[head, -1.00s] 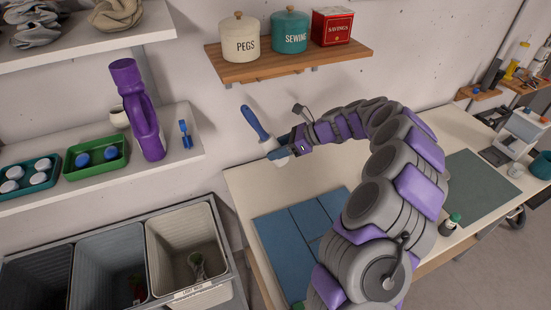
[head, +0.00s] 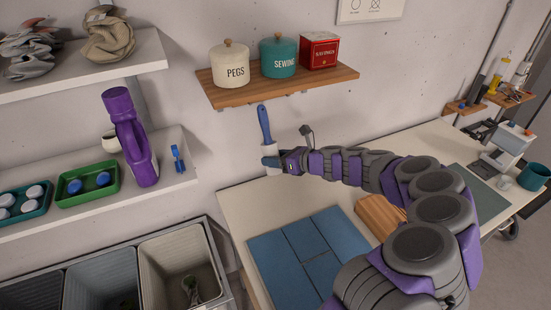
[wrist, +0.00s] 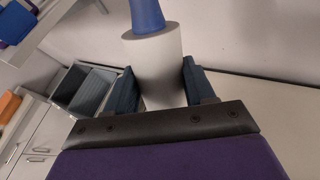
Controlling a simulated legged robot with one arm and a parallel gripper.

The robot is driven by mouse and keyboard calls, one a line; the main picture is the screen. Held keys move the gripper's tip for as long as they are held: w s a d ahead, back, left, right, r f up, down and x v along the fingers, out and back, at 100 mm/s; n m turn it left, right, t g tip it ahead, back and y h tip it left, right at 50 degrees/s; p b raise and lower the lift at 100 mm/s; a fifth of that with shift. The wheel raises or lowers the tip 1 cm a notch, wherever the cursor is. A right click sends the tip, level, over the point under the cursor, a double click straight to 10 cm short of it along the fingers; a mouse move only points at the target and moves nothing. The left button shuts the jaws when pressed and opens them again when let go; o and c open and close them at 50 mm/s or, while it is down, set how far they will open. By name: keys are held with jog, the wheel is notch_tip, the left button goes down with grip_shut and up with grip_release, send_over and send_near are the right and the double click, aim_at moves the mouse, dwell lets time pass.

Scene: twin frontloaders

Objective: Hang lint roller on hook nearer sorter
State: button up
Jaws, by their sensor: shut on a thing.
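The lint roller has a blue handle (head: 264,124) and a white roll (wrist: 152,66). My gripper (head: 272,163) is shut on the white roll, one dark finger on each side in the wrist view. The handle points up, nearly upright, in front of the wall just below the wooden shelf (head: 335,79). Small dark fittings (head: 220,106) show under the shelf; I cannot tell which are hooks. The sorter (head: 140,243), with several grey and beige bins, stands at lower left. The roller looks apart from the shelf.
A pegs tin (head: 231,66), a sewing tin (head: 278,57) and a red tin (head: 320,50) stand on the shelf. A purple bottle (head: 132,140) and a blue brush (head: 177,159) are on the left shelf. Blue panels (head: 310,255) lie on the pale worktop (head: 237,207).

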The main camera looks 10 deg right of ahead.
aim_at(272, 148)
jog(key=shift+w+r+g+p, duration=0.4)
jog(key=shift+w+p, duration=0.1)
jog(key=shift+p, duration=1.95)
jog(key=shift+w+a+r+m+g+h+p, duration=0.1)
jog(key=shift+w+r+m+g+h+p, duration=0.2)
jog(key=shift+p, duration=1.2)
jog(key=shift+w+a+f+n+g+h+p, duration=0.1)
jog(key=shift+w+g+p, duration=0.3)
jog(key=shift+p, duration=1.1)
jog(key=shift+w+r+m+g+h+p, duration=0.2)
jog(key=shift+w+p, duration=0.2)
jog(key=shift+p, duration=1.1)
jog(key=w+f+b, duration=0.2)
jog(key=w, duration=0.1)
jog(key=shift+a+f, duration=0.3)
jog(key=shift+f, duration=0.1)
jog(key=shift+w+a+f+n+t+y+b, duration=0.2)
jog(key=shift+w+f+t+b, duration=0.3)
jog(key=shift+b, duration=1.45)
jog(key=shift+w+a+f+n+t+y+b, duration=0.15)
jog(key=shift+w+f+t+b, duration=0.35)
jog(key=shift+b, duration=1.45)
